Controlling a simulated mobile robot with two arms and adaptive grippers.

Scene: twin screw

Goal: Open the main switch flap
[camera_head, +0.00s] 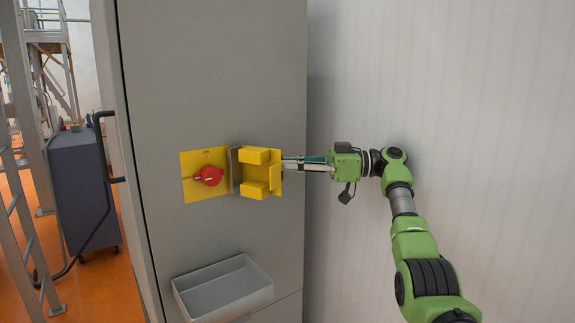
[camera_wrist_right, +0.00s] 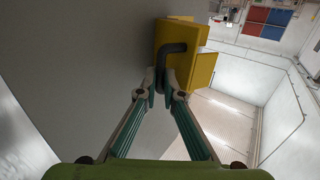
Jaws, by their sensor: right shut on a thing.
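The main switch is a red rotary knob (camera_head: 209,176) on a yellow plate (camera_head: 190,188) on the grey cabinet front. The yellow flap (camera_head: 262,173) stands swung out to the right of the knob, beside a grey upright piece, and leaves the knob uncovered. My right gripper (camera_head: 283,164) reaches in from the right to the flap's outer edge. In the right wrist view my right gripper (camera_wrist_right: 162,88) is shut on the dark bent handle (camera_wrist_right: 173,48) of the yellow flap (camera_wrist_right: 204,68). The fingertips are partly hidden in the head view. My left gripper is in neither view.
A grey open tray (camera_head: 222,288) is fixed on the cabinet (camera_head: 210,70) below the switch. A pale wall (camera_head: 450,80) stands behind my right arm. A dark cart (camera_head: 85,190) and metal scaffolding (camera_head: 50,70) stand at the left on the orange floor.

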